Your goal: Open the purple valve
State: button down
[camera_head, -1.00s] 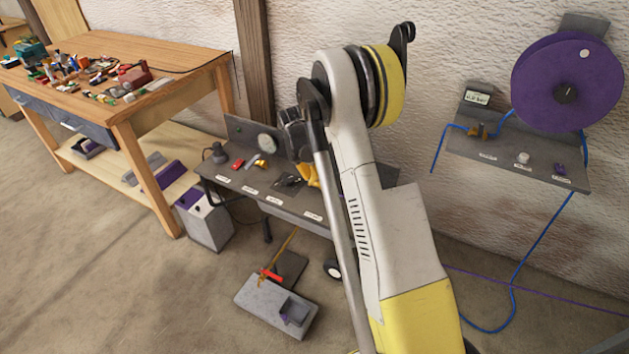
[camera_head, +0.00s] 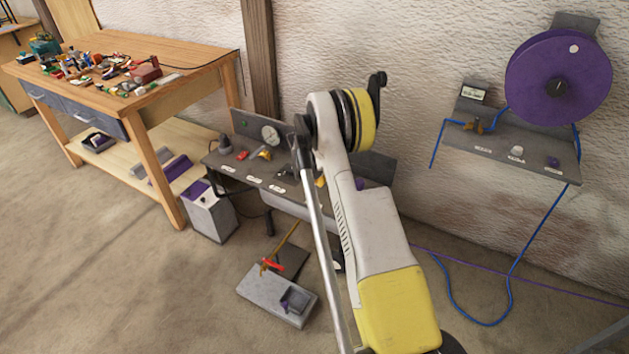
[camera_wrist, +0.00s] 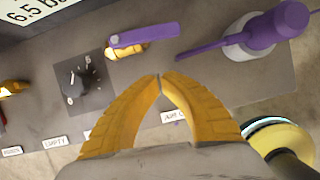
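In the wrist view a small brass valve with a flat purple lever handle (camera_wrist: 145,36) sits on the grey panel, just above my fingertips and slightly left. The handle lies roughly level across the picture. My gripper (camera_wrist: 160,77) has yellow fingers with the tips together and nothing visible between them; the tips are apart from the handle in the picture. In the head view my arm hides most of the gripper and the valve; a small purple part (camera_head: 360,184) shows beside the arm on the low bench, but I cannot tell whether it is the valve.
A larger purple lever (camera_wrist: 265,32) on a pale round base stands right of the valve. A black rotary knob (camera_wrist: 75,84) is to its left. In the head view a purple reel (camera_head: 530,85) hangs on the wall, and a cluttered wooden table (camera_head: 195,68) stands left.

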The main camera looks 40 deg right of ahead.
jog(key=shift+w+d+r+b, duration=0.1)
jog(key=shift+w+d+b, duration=0.15)
jog(key=shift+d, duration=0.6)
jog(key=shift+w+d+r+b, duration=0.1)
jog(key=shift+w+d+b, duration=0.15)
jog(key=shift+d, duration=0.6)
jog(key=shift+d, duration=0.65)
jog(key=shift+w, duration=0.1)
